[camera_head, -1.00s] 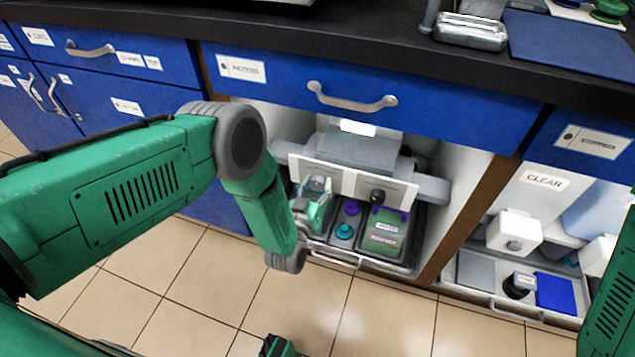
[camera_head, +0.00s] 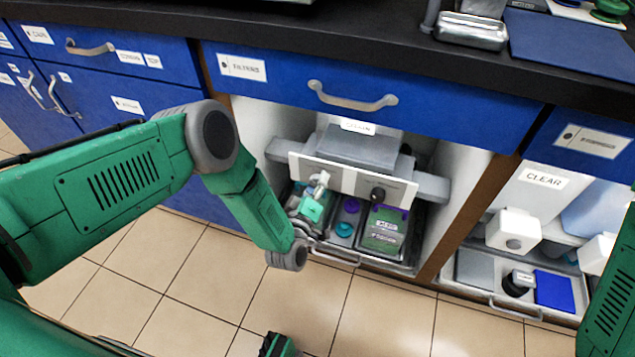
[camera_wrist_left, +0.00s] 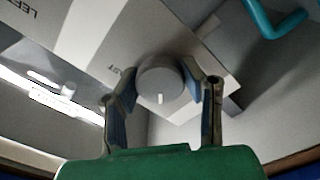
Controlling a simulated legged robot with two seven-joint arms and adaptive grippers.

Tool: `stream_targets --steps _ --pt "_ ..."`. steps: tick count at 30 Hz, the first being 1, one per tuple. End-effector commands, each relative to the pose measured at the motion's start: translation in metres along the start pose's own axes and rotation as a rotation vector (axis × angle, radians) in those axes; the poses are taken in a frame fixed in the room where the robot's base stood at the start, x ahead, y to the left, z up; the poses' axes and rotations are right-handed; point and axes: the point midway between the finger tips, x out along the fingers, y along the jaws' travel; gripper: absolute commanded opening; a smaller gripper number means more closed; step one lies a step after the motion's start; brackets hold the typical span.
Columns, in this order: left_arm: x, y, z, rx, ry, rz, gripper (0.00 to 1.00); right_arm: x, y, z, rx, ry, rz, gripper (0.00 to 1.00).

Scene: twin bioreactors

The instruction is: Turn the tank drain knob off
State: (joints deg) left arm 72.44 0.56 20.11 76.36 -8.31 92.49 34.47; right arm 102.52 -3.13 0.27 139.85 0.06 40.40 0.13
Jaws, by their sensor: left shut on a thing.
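My left gripper (camera_head: 319,184) reaches the left part of a white control panel (camera_head: 345,180) under the counter. In the left wrist view the left gripper (camera_wrist_left: 161,84) is shut on a round grey knob (camera_wrist_left: 159,76), with a finger on each side. The knob's white mark points toward the bottom of that picture. Part of a label reading "LEFT" shows on the panel near it. In the head view the gripper hides this knob. A second, black knob (camera_head: 378,194) stands free on the panel's right half.
A tray (camera_head: 345,255) below the panel holds a green-labelled box (camera_head: 385,228) and teal and purple pieces. A wooden divider (camera_head: 460,223) separates the "CLEAR" bay (camera_head: 542,177) at right. A blue drawer (camera_head: 440,105) and dark counter overhang the panel.

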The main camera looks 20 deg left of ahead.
Motion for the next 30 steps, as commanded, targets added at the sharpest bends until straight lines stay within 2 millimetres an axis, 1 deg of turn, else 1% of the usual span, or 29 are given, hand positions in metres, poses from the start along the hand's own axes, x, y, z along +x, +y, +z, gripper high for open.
stream_targets --steps 1,8,20,21,22,30 --pt "-0.0063 -0.0039 0.0073 -0.017 -0.02 -0.012 0.07 0.0006 0.0 0.0 0.0 0.0 0.0 0.58" --pt "-0.0065 -0.0033 0.0078 -0.055 -0.021 -0.011 0.07 0.0007 0.0 0.0 0.0 0.0 0.0 0.58" --pt "-0.0065 -0.003 0.0081 -0.058 -0.021 -0.011 0.07 0.0007 0.0 0.0 0.0 0.0 0.0 0.58" --pt "-0.0067 -0.0031 0.0082 -0.058 -0.021 -0.011 0.5 0.0007 0.0 0.0 0.0 0.0 0.0 0.58" --pt "-0.0067 -0.0032 0.008 -0.058 -0.021 -0.011 0.58 0.0007 0.0 0.0 0.0 0.0 0.0 0.58" --pt "-0.0036 -0.0012 0.0036 -0.056 -0.01 -0.005 0.58 0.0005 0.0 0.0 0.0 0.0 0.0 0.58"
